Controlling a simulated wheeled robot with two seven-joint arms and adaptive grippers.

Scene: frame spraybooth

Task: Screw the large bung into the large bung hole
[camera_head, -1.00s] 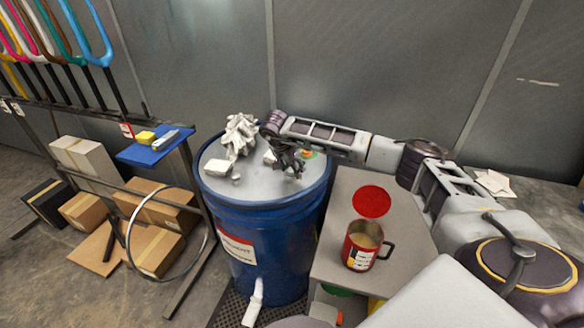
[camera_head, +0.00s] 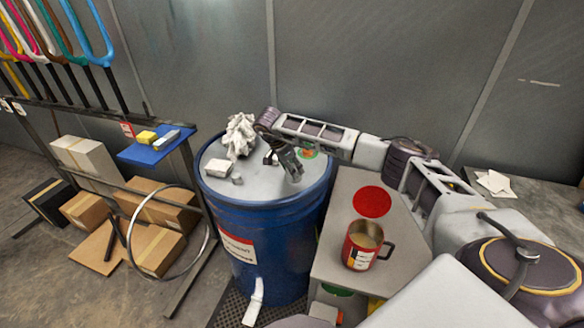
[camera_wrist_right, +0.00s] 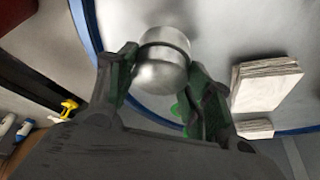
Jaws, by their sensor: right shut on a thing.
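The blue drum (camera_head: 268,225) stands upright in the middle of the head view with its grey lid (camera_head: 250,188) on top. My right gripper (camera_head: 272,158) reaches in from the right and is low over the lid. In the right wrist view my right gripper (camera_wrist_right: 160,85) is shut on the silver, rounded large bung (camera_wrist_right: 162,62), which has a dark band round it. The lid fills the background behind the bung. The large bung hole cannot be made out. A small green and orange patch (camera_head: 309,153) shows on the lid beside the wrist. My left gripper is not in view.
A red mug (camera_head: 362,246) stands on the grey side table (camera_head: 335,225). The lid's front is clear.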

